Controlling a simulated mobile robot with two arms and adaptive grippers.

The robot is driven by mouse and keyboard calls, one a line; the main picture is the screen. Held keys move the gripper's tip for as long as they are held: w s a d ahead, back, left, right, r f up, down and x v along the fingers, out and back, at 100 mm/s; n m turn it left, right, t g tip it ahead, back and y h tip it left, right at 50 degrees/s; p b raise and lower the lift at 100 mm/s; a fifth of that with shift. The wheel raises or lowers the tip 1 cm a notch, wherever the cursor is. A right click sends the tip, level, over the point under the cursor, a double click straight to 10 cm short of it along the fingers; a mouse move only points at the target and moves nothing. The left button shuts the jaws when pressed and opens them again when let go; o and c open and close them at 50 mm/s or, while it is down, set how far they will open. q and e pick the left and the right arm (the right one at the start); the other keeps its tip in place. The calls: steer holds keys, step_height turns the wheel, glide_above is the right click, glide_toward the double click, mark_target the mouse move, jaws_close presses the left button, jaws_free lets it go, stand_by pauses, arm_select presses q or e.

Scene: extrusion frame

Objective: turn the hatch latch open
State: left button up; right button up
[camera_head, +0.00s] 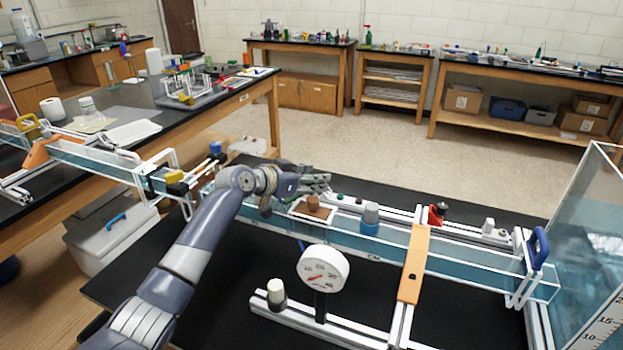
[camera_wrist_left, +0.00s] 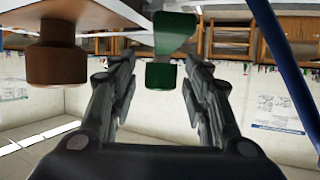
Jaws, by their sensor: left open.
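A small brown knob (camera_head: 313,203) stands on a pale plate (camera_head: 300,211) on the extrusion frame; the knob also shows large at the upper left of the left wrist view (camera_wrist_left: 56,62). A green piece (camera_wrist_left: 161,76), which may be the hatch latch, sits between the fingers in the left wrist view; I cannot tell whether they touch it. My left gripper (camera_head: 322,184) is open and points right, just behind the brown knob in the head view. It also shows in the left wrist view (camera_wrist_left: 160,85). My right gripper is not in view.
Black tabletop is bare at front left.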

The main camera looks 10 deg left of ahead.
arm_select(q)
steer(key=shift+v, duration=6)
